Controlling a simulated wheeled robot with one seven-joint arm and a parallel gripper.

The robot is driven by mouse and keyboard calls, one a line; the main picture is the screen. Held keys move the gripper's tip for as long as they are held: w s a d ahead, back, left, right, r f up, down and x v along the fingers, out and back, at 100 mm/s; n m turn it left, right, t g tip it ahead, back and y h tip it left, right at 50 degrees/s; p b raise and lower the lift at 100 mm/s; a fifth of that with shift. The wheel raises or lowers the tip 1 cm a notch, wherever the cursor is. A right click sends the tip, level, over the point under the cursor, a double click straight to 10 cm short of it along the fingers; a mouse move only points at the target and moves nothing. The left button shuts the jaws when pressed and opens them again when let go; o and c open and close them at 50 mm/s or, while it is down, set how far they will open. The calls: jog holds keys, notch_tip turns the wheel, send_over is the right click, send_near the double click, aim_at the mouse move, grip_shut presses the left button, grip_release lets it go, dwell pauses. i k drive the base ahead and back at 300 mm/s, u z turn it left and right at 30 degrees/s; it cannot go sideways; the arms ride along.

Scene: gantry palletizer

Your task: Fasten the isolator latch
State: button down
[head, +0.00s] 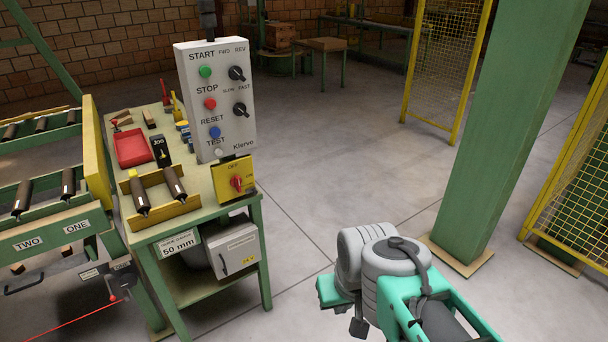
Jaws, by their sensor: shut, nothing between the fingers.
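The isolator is a yellow box (232,181) with a red rotary knob (237,182) and OFF and ON lettering. It sits at the right front corner of the green bench, below the grey control panel. A separate latch part on it is too small to make out. My gripper (358,327) is at the lower middle, to the right of the bench and well apart from the isolator. Its dark fingers are together and empty, partly hidden by my arm.
The control panel (215,100) stands on the bench (200,223). A grey cabinet (233,247) is below the bench top. A roller conveyor (50,240) is at the left. A green post (510,130) and yellow mesh guards (447,65) stand at the right. Floor between is clear.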

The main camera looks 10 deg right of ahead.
aim_at(253, 189)
jog(key=u, duration=0.05)
jog(key=i, duration=0.85)
jog(key=u, duration=0.8)
jog(key=i, duration=0.45)
jog(key=u, duration=0.45)
